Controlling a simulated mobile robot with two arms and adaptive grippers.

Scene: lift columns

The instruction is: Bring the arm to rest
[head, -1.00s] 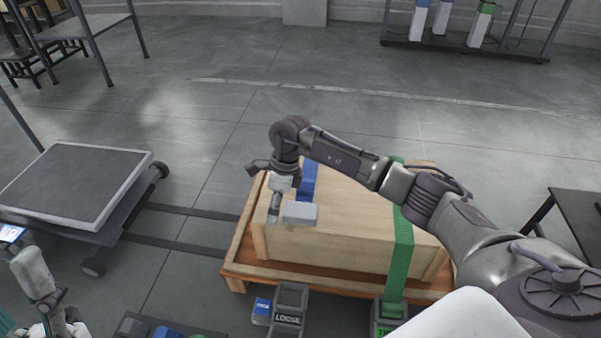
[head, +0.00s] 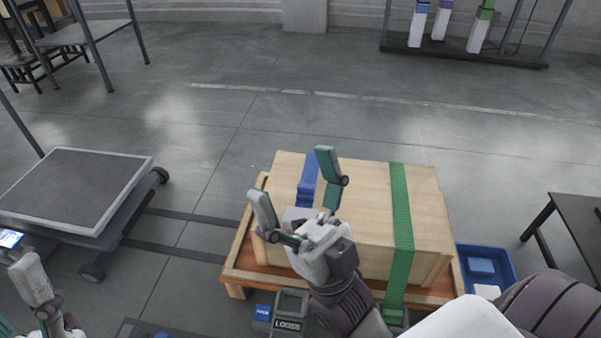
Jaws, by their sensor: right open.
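My right gripper (head: 296,196) is in front of and above the wooden crate (head: 365,200). Its two fingers are spread wide apart, with nothing between them. The right arm comes in from the bottom right, partly out of frame. A blue strap (head: 308,178) and a green strap (head: 401,215) run over the crate; the gripper hides part of the blue strap's front. My left gripper shows only in part at the bottom left edge, with one pale finger (head: 31,279) visible; its opening cannot be judged.
The crate stands on a wooden pallet (head: 236,276). A blue bin (head: 488,262) is right of the crate, near a dark table (head: 580,225). A wheeled cart (head: 75,188) stands left. The floor behind the crate is clear.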

